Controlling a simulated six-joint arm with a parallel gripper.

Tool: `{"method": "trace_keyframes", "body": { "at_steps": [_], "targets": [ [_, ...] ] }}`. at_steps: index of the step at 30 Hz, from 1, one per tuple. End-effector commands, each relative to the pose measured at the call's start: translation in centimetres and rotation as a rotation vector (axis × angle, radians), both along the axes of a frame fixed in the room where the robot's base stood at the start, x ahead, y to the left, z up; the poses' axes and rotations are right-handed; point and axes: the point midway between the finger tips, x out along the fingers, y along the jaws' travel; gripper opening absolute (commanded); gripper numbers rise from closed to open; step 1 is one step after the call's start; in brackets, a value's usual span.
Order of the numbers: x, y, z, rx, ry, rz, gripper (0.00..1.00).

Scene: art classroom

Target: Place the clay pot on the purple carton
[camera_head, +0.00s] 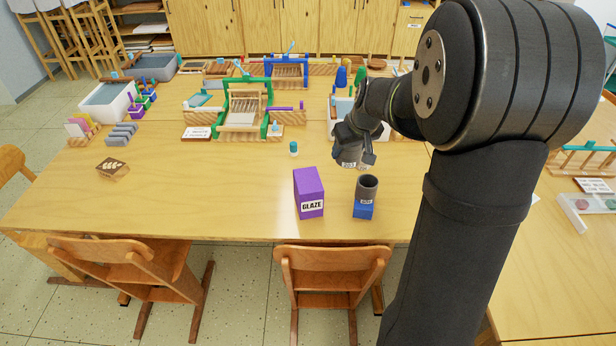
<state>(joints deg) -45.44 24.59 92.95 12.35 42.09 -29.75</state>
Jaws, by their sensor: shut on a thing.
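The purple carton (308,188) stands upright on the table, with a white GLAZE label low on its front. My gripper (358,158) is above the table, to the right of and farther back than the purple carton. It is shut on a small grey thing with a pale label, which seems to be the clay pot (349,164). The gripper and arm hide much of it, so its shape is unclear. The held thing is apart from the purple carton.
A small teal-capped bottle (294,148) is behind. A green loom (243,110) stands farther back.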

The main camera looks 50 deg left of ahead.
Motion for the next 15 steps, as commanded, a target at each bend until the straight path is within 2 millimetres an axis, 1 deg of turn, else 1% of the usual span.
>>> {"method": "trace_keyframes", "body": {
  "at_steps": [5, 9, 12, 15],
  "targets": [
    [-1.6, 3.1, -2.1, -0.003, 0.002, 0.007, 0.28],
    [-3.0, 6.0, -4.1, -0.002, 0.001, 0.007, 0.28],
    [-3.9, 7.9, -5.3, -0.002, 0.001, 0.004, 0.28],
    [-4.5, 9.2, -6.2, -0.001, 0.001, 0.002, 0.28]
  ]
}}
